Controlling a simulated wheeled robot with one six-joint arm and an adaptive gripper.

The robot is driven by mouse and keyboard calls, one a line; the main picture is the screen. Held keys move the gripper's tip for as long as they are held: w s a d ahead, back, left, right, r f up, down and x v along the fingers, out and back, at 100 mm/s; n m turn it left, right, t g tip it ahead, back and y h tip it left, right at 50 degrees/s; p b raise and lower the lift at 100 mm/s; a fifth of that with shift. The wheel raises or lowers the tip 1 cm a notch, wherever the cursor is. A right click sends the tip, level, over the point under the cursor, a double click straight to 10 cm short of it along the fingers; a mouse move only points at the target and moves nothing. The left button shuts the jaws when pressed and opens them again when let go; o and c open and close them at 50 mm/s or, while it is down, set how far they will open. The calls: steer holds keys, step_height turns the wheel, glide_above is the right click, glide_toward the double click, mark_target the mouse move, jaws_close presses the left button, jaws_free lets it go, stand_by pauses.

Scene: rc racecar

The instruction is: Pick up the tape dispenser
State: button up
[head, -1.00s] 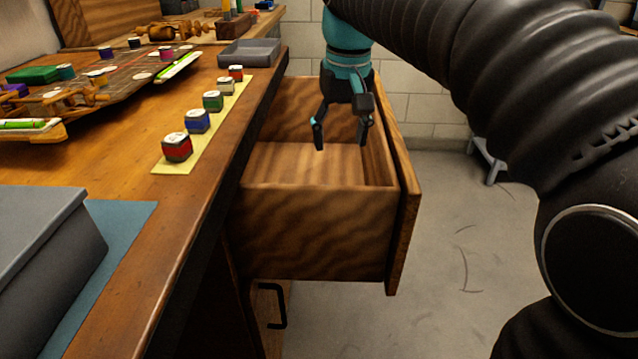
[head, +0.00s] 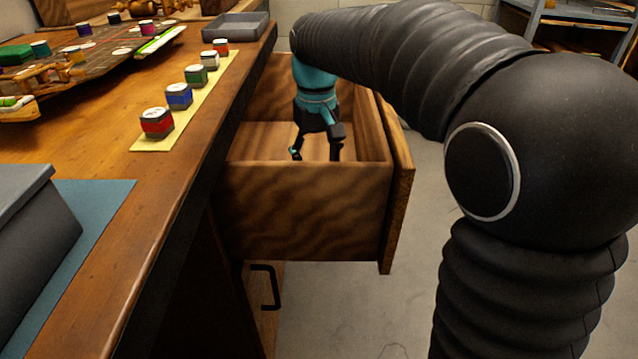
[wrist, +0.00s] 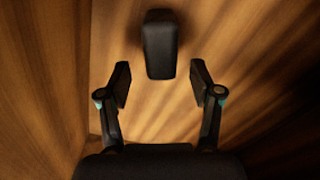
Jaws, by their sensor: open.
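The open wooden drawer (head: 300,205) juts out from the workbench in the head view. In the wrist view a dark, rounded, oblong object (wrist: 160,45), which may be the tape dispenser, lies on the drawer's wooden bottom. It sits just beyond and between the two open fingertips of my gripper (wrist: 160,85), apart from both. The head view does not show this object; the drawer wall hides it.
Drawer walls stand close around my gripper. On the workbench (head: 120,225) are several small paint jars (head: 179,96) on a yellow strip, a grey tray (head: 236,28), and a grey box (head: 35,235) on a blue mat. Bare floor lies right of the drawer.

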steer(key=f, duration=0.5)
steer(key=shift+s, duration=0.35)
jaws_close()
